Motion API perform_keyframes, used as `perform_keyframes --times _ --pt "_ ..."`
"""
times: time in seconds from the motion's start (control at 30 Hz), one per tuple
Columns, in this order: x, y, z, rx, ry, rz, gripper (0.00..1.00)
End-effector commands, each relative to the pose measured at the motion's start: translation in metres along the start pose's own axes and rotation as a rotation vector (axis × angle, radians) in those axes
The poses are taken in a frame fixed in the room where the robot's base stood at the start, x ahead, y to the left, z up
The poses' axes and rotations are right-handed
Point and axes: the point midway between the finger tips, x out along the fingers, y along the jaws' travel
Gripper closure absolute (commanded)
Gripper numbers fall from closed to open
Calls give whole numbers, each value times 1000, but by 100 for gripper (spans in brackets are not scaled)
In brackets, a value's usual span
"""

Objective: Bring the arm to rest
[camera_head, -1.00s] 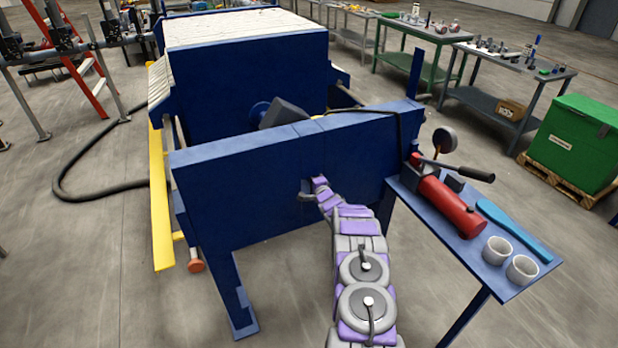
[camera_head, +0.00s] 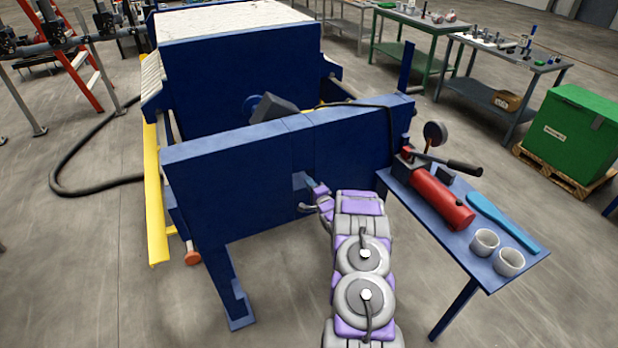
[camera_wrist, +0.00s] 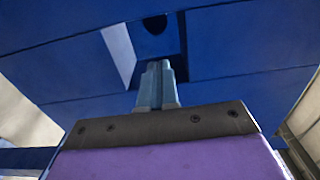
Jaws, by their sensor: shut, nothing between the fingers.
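My gripper (camera_wrist: 158,68) shows in the wrist view as two grey-blue fingers, shut together and empty. They point at a recess (camera_wrist: 150,38) in the blue plate of the filter press, with a dark round hole at its top. The fingertips appear just short of the recess; I cannot tell whether they touch it.
A blue side table (camera_head: 455,245) stands close on the right. It holds a red hand pump (camera_head: 440,198), a blue tool (camera_head: 500,222) and two pale cups (camera_head: 484,242) (camera_head: 509,261). A dark hose lies on the left floor. The floor before the press is open.

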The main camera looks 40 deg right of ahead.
Motion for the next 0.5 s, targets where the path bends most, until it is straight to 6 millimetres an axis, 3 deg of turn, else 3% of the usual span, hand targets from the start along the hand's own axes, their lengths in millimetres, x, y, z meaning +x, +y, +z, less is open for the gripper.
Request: perform_keyframes --times 0.3,0.5 --pt "-38 5 -8 10 1 6 100" --pt "-47 4 -8 8 -1 1 100"
